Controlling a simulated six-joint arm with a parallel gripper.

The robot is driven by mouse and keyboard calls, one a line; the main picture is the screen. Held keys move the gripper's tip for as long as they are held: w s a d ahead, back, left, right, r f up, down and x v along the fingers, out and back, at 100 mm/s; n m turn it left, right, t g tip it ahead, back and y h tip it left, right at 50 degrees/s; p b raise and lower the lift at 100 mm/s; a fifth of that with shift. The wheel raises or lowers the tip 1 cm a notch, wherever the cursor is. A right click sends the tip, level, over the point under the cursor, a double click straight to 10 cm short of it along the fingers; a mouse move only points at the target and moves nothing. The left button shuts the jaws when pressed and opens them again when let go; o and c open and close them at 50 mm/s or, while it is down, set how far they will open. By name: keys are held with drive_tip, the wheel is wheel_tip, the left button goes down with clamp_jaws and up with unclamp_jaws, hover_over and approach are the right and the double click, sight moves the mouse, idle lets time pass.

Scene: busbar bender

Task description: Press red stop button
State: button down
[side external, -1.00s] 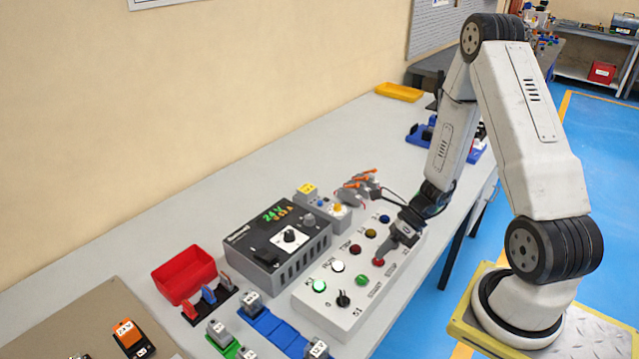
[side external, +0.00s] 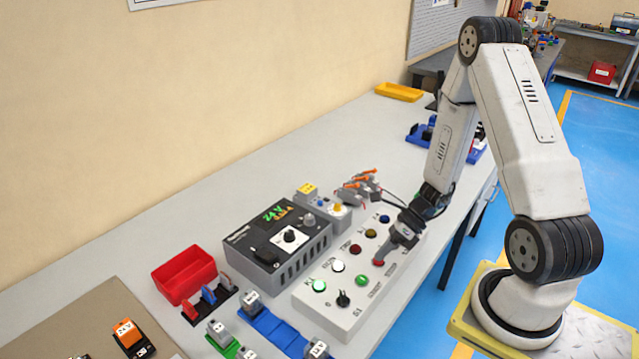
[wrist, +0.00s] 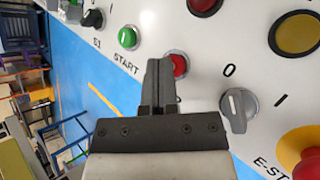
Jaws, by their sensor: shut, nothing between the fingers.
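The red stop button (side external: 379,262) sits on the white control panel (side external: 325,310), low and right of the middle. In the wrist view the red button (wrist: 180,65) shows just right of my fingertips, partly covered by them. My gripper (side external: 384,255) is shut and empty, pointing down at the button. In the wrist view its shut fingers (wrist: 160,66) overlap the button's left edge. I cannot tell whether the tips touch the button or hover just over it.
A green START button (wrist: 128,37), a grey selector knob (wrist: 238,106) and a red E-stop mushroom (wrist: 308,165) are nearby on the panel. A dark 24 V power supply (side external: 277,245) stands behind the panel. A red bin (side external: 184,274) is at the left.

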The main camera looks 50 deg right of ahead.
drive_tip(key=shift+r, duration=0.15)
idle(0.5)
drive_tip(key=shift+r, duration=0.6)
drive_tip(key=shift+r, duration=2.5)
